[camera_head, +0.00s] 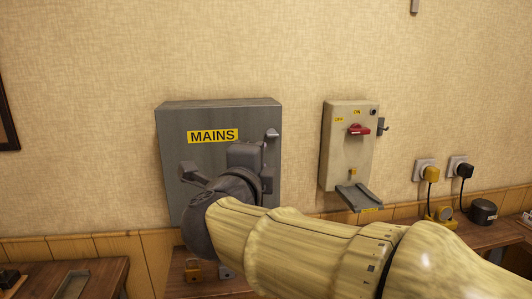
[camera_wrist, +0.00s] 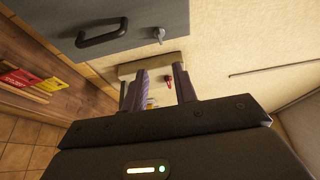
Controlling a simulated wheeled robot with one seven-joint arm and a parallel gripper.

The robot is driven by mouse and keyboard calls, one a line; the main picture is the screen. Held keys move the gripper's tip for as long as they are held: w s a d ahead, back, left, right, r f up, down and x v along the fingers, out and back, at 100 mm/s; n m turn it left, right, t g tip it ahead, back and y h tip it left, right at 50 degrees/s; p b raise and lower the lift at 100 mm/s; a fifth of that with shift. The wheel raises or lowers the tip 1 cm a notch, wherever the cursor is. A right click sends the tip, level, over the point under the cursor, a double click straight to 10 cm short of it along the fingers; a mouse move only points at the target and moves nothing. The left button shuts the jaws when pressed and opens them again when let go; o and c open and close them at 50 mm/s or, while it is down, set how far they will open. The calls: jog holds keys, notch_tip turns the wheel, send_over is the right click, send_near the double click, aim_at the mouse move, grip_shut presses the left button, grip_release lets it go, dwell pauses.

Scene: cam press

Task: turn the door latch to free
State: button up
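The grey MAINS box (camera_head: 190,115) hangs on the wall with its door shut. A small grey latch (camera_head: 272,134) sits near the right edge of its door. The wrist view also shows this box (camera_wrist: 60,20), with a dark handle (camera_wrist: 102,32) and the latch (camera_wrist: 159,34). My gripper (camera_wrist: 160,70) is open and empty, its two fingers apart and clear of the latch. In the head view my gripper (camera_head: 247,154) is in front of the box, just left of and below the latch. Its fingertips are hidden there.
A beige box (camera_head: 338,150) with a red handle (camera_head: 358,129) hangs to the right, a grey sloped plate (camera_head: 360,198) below it. Plugs (camera_head: 431,174) stick out farther right. A wooden bench (camera_head: 495,232) runs below.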

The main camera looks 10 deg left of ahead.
jog(key=s, duration=0.3)
jog(key=shift+a, duration=0.1)
